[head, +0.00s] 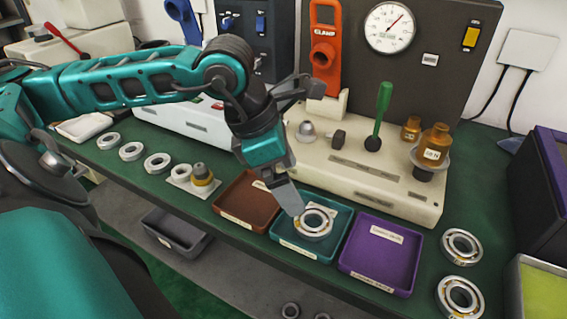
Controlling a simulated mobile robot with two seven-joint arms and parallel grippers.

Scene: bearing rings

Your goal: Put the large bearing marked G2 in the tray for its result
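A large metal bearing ring (313,223) lies in the teal tray (285,240). Two more large rings, an upper one (461,247) and a lower one (460,297), lie on the green bench top at the right. I cannot read a G2 mark on any of them. A brown tray (237,214) stands left of the teal tray and a purple tray (378,262) right of it; both look empty. My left gripper (291,207) points down over the teal tray, its tip at the ring's left edge. Its finger gap is hidden. My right gripper is out of view.
Several smaller rings (157,163) line the bench at the left, beside a small plate with a brass-based part (202,175). A beige test stand (370,180) with a green lever (380,110) and brown bottles (434,147) stands behind the trays. A purple-edged bin stands far right.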

